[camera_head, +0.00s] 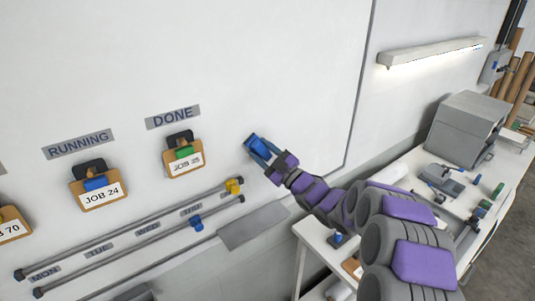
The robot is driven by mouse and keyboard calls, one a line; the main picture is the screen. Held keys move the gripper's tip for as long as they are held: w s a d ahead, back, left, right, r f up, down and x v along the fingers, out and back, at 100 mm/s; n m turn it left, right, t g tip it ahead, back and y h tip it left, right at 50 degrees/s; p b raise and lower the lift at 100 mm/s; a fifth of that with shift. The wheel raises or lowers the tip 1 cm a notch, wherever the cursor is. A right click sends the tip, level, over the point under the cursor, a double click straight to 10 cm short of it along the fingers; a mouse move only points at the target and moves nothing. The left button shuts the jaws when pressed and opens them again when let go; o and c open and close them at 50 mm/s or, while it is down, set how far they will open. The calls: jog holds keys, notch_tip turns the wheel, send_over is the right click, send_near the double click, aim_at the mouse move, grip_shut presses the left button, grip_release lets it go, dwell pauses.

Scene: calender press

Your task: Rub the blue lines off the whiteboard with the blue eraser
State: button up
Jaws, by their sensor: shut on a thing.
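The whiteboard (285,55) fills the left and middle of the head view, with its dark right edge at the panel border. My gripper (262,150) is shut on the blue eraser (255,143) and holds it at or very near the board, right of the DONE label. I cannot tell whether the eraser touches the board. No blue lines show on the visible board; the area behind the eraser and gripper is hidden.
Job clips (185,160) hang under the RUNNING and DONE labels. Two rails (130,237) with yellow and blue sliders run below, beside a grey ledge (253,228). A white bench (400,165) with a grey box (465,130) stands right. The upper board is clear.

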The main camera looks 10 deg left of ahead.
aim_at(231, 152)
jog(key=shift+s+a+f+b, duration=0.1)
jog(key=shift+s+a+b, duration=0.85)
jog(key=shift+s, duration=0.2)
jog(key=shift+s+a+b, duration=0.9)
jog(key=shift+s+a, duration=0.05)
jog(key=shift+s, duration=0.15)
jog(key=shift+s+a+b, duration=0.4)
jog(key=shift+s+a, duration=0.25)
jog(key=shift+s, duration=0.1)
jog(key=shift+d, duration=0.1)
jog(key=shift+s+d+b, duration=0.3)
jog(key=shift+s+d, duration=0.1)
jog(key=shift+d, duration=0.1)
jog(key=shift+s+d+b, duration=0.6)
jog(key=shift+s+d, duration=0.9)
jog(key=shift+d, duration=0.25)
jog(key=shift+s+d+b, duration=0.4)
jog(key=shift+s+d, duration=0.6)
jog(key=shift+d, duration=0.15)
